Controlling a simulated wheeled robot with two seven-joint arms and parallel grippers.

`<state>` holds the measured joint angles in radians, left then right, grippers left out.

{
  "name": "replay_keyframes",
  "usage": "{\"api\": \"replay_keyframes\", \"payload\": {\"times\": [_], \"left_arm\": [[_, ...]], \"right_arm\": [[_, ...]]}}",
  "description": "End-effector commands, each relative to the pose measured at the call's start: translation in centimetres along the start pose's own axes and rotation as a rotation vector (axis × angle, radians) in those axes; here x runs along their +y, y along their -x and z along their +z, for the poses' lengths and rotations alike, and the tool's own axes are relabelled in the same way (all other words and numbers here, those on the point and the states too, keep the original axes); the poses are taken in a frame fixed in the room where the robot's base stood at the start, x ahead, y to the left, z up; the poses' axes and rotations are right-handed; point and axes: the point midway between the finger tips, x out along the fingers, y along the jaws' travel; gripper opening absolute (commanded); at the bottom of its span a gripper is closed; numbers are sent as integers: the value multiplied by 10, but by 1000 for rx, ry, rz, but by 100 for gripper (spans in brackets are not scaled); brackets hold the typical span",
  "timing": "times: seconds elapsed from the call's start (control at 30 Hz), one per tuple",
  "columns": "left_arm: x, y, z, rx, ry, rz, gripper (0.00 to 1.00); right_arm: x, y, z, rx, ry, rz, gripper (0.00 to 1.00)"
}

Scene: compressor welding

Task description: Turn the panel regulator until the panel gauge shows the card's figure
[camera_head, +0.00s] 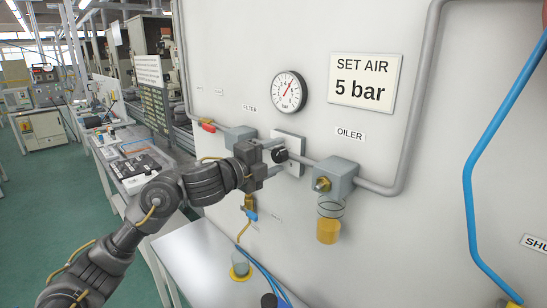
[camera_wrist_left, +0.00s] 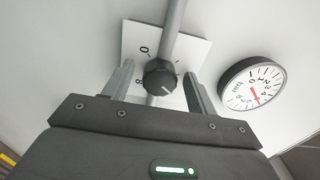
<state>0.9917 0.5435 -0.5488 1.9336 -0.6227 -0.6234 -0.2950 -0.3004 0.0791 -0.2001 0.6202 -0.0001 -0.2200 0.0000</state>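The panel regulator is a black round knob (camera_head: 280,155) on a white square plate (camera_head: 297,171). In the left wrist view the knob (camera_wrist_left: 160,76) has a pale pointer line, and figures are on the plate (camera_wrist_left: 195,48). My left gripper (camera_wrist_left: 158,88) is open, one finger on each side of the knob with visible gaps. In the head view the left gripper (camera_head: 273,163) is at the regulator. The panel gauge (camera_head: 289,92) has a white face and red needle pointing up and slightly right; its exact reading is too small to tell. The card (camera_head: 364,83) reads "SET AIR 5 bar". My right gripper is out of view.
A grey pipe (camera_head: 380,187) joins the filter block (camera_head: 238,136) and the oiler (camera_head: 335,176), whose amber bowl (camera_head: 329,229) hangs below. A red lever (camera_head: 208,127) is left of the filter. A blue hose (camera_head: 467,190) runs down the right side.

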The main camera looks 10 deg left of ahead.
Motion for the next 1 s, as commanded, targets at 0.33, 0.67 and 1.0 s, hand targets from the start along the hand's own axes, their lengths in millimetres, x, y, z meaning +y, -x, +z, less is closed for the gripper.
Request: {"api": "replay_keyframes", "payload": {"times": [0.33,0.67,1.0], "left_arm": [[0,10,1,-1,-1,-2,57],[2,73,1,-2,-6,-1,57],[0,107,0,0,0,0,57]], "right_arm": [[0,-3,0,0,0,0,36],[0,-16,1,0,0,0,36],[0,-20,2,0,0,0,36]]}}
